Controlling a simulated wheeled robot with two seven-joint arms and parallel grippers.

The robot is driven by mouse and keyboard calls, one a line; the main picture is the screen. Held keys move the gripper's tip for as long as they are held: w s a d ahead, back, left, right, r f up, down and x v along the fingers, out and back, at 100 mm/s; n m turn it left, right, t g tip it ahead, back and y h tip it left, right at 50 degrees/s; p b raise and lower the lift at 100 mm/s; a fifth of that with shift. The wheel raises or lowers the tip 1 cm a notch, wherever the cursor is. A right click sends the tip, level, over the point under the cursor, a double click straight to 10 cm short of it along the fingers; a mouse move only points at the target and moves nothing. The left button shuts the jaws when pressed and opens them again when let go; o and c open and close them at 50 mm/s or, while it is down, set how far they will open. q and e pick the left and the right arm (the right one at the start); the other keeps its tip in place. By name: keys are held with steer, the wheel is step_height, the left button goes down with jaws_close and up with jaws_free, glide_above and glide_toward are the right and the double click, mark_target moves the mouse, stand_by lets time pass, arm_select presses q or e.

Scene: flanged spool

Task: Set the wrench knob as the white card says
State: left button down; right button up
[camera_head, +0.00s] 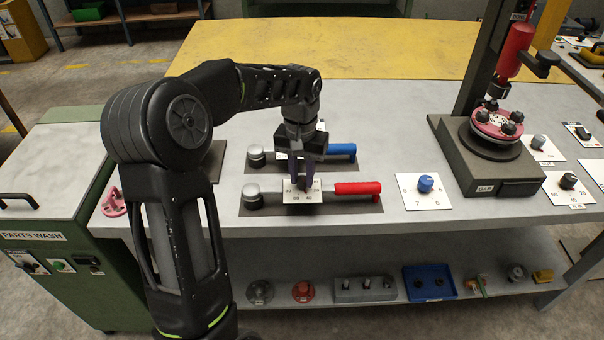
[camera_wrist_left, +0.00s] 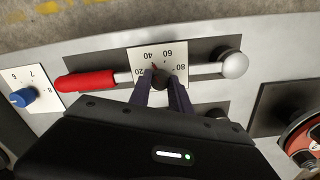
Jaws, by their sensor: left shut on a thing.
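The red-handled wrench (camera_head: 357,188) lies on a dark mat, with a white dial plate (camera_head: 290,197) at its middle. In the left wrist view the dial plate (camera_wrist_left: 143,52) reads 20, 40, 60 and 80. A small dark knob (camera_wrist_left: 163,71) stands on it, with a red mark near the 40. My left gripper (camera_head: 303,186) points down over the plate, its fingers closed on the knob's two sides. The fingers hide most of the knob in the head view. I cannot make out a white card with a readable setting. My right gripper is not in view.
A blue-handled wrench (camera_head: 341,149) lies just behind. To the right are a blue knob (camera_head: 426,184) on a numbered plate, more knob plates, and a dark stand (camera_head: 486,180) with a pink flanged part (camera_head: 497,123). The bench front between is clear. Small parts sit on the lower shelf.

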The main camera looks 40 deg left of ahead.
mark_target(302, 178)
arm_select(q)
steer(key=m, duration=0.4)
steer(key=shift+m, duration=0.3)
steer(key=m+p, duration=0.1)
steer(key=m, duration=0.4)
steer(key=shift+w, duration=0.1)
steer(key=c, duration=1.2)
jaws_free()
steer(key=shift+r, duration=0.1)
step_height(302, 178, up, 8)
steer(key=shift+f+b, duration=0.15)
steer(key=shift+b, duration=0.25)
steer(key=shift+f, duration=0.1)
